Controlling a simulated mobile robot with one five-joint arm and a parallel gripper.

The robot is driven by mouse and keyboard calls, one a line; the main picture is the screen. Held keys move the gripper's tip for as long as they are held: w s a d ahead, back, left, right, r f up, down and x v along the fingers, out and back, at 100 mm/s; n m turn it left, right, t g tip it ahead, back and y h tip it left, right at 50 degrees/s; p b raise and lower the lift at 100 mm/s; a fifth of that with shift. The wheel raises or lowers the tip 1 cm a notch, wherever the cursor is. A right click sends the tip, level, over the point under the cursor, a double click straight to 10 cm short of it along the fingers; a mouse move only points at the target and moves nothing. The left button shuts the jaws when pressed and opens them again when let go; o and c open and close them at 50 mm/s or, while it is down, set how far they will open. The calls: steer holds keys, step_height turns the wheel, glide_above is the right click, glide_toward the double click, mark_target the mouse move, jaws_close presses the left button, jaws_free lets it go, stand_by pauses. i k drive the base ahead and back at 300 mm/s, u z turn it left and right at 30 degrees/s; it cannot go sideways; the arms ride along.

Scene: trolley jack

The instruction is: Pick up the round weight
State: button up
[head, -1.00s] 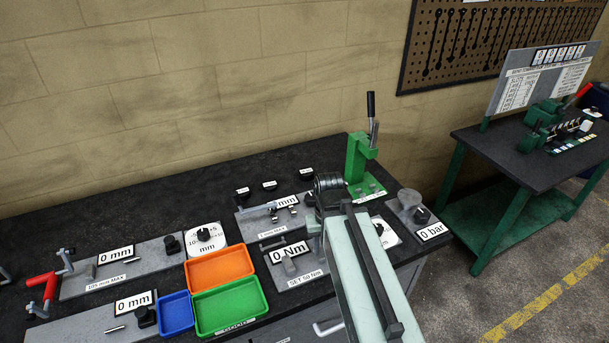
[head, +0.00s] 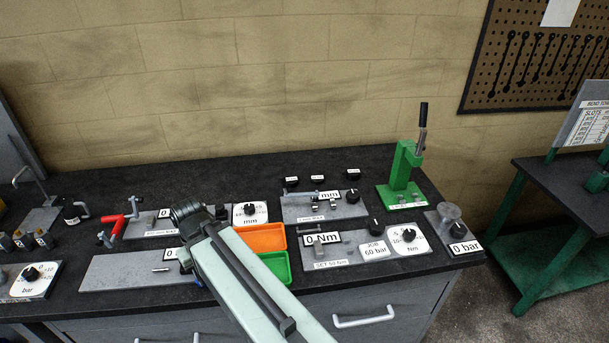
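I cannot tell for certain which thing is the round weight. Three small dark pieces with white labels stand in a loose row at the back of the bench: a left one (head: 291,182), a middle one (head: 317,180) and a right one (head: 353,174). Their labels are too small to read. My arm reaches over the bench from the bottom of the view and ends in a dark joint, left of these pieces. My gripper does not show; it is hidden beyond or below that joint.
The dark bench (head: 110,190) holds a green lever press (head: 403,175), an orange tray (head: 264,238), a green tray (head: 275,266) and several gauge plates. A red-handled crank fixture (head: 118,225) stands left. A second green-legged table (head: 560,215) is at right.

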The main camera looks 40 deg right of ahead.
mark_target(352, 173)
steer(key=u, duration=1.75)
steer(key=k, duration=2.3)
steer(key=z, duration=0.55)
steer(key=i, duration=1.55)
steer(key=u, duration=0.1)
